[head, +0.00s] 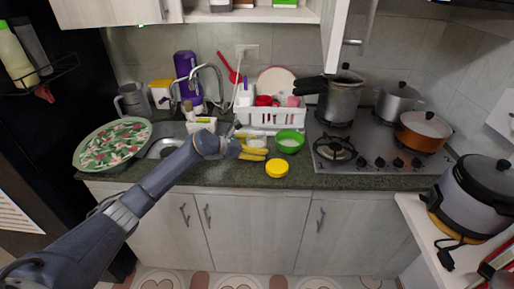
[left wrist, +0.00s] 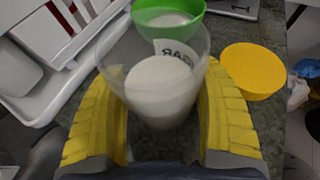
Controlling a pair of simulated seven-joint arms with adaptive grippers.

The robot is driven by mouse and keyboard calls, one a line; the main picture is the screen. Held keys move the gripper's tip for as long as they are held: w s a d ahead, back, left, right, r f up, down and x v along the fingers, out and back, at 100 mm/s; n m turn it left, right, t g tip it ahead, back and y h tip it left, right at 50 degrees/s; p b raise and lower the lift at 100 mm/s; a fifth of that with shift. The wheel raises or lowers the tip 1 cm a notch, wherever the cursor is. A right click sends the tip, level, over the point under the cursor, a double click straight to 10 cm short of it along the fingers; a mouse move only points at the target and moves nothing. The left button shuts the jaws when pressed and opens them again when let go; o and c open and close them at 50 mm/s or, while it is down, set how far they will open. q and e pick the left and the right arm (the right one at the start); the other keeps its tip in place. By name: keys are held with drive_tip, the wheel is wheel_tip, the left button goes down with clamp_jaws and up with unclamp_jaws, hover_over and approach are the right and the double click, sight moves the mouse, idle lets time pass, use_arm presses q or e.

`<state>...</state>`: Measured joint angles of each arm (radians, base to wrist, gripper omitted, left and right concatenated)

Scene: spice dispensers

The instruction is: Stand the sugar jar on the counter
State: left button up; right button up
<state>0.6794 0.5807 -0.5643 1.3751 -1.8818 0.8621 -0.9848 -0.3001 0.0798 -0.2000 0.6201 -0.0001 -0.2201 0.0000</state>
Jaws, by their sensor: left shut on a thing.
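The sugar jar (left wrist: 160,88) is a clear, open container with white sugar inside and a label that reads backwards through its wall. My left gripper (left wrist: 162,110) is shut on it, one yellow finger on each side. In the head view the jar (head: 257,141) shows small and pale at the yellow fingers of the left gripper (head: 254,151), over the front of the counter (head: 225,172). It looks about upright. I cannot tell whether its base touches the counter. My right gripper is not in view.
A green bowl (head: 290,141) with white contents stands just right of the jar. A round yellow lid (head: 277,168) lies in front of it. A white dish rack (head: 270,117) is behind, the sink (head: 163,147) left, the stove (head: 370,153) right. Counter near the lid is clear.

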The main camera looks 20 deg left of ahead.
use_arm(q)
drive_tip(key=o, duration=1.6)
drive_tip(key=shift+f, duration=0.1)
drive_tip(key=shift+s+a+r, duration=0.1)
drive_tip(key=shift+a+r, duration=0.05)
drive_tip(key=shift+r, duration=0.05)
drive_tip(key=v, duration=1.1)
drive_tip(key=shift+s+a+r, duration=0.15)
drive_tip(key=shift+s+r, duration=0.05)
drive_tip(key=shift+r, duration=0.05)
